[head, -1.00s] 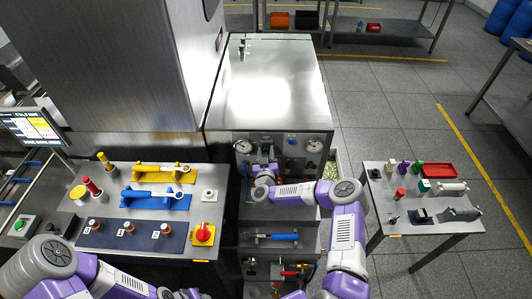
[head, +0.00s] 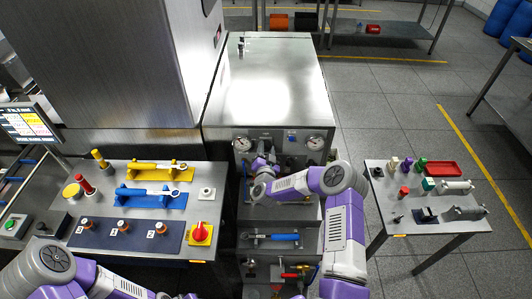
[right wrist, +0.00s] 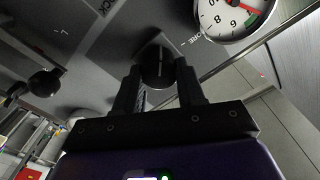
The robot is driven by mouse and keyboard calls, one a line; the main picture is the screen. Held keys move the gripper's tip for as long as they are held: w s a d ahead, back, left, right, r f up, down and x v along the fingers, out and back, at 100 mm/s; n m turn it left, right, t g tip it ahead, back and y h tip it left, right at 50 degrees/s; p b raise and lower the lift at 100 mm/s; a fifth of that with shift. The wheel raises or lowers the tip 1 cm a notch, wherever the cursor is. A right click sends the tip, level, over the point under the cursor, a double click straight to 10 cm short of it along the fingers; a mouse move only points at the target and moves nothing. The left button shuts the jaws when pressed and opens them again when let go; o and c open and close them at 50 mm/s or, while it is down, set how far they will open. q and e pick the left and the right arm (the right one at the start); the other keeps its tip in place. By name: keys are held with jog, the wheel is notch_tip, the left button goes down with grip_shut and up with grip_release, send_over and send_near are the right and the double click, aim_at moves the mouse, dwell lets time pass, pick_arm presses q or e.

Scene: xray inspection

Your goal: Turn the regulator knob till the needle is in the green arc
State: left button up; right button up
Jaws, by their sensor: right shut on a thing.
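The black regulator knob (right wrist: 157,66) sits on the grey panel in the right wrist view, with a pale mark on its face. My right gripper (right wrist: 160,84) is shut on it, one finger on each side. In the head view my right gripper (head: 262,164) is at the panel front and mostly hides the knob. A white gauge (right wrist: 224,14) is partly cut off at the top of the right wrist view. It shows a red needle and a green arc; the needle seems to lie short of the green, not clearly. My left gripper (head: 178,295) is barely visible at the bottom edge.
Two round gauges, left (head: 242,144) and right (head: 315,143), sit on the panel. Another black knob (right wrist: 45,82) is to the left in the right wrist view. A tool table (head: 205,185) stands left, a small table (head: 400,225) with parts right.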

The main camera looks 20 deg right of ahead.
jog(key=shift+m, duration=0.6)
jog(key=o, duration=1.1)
jog(key=shift+c, duration=0.2)
jog(key=shift+s, duration=0.1)
jog(key=v, duration=0.7)
jog(key=shift+s+a+f, duration=0.1)
jog(key=shift+s, duration=0.15)
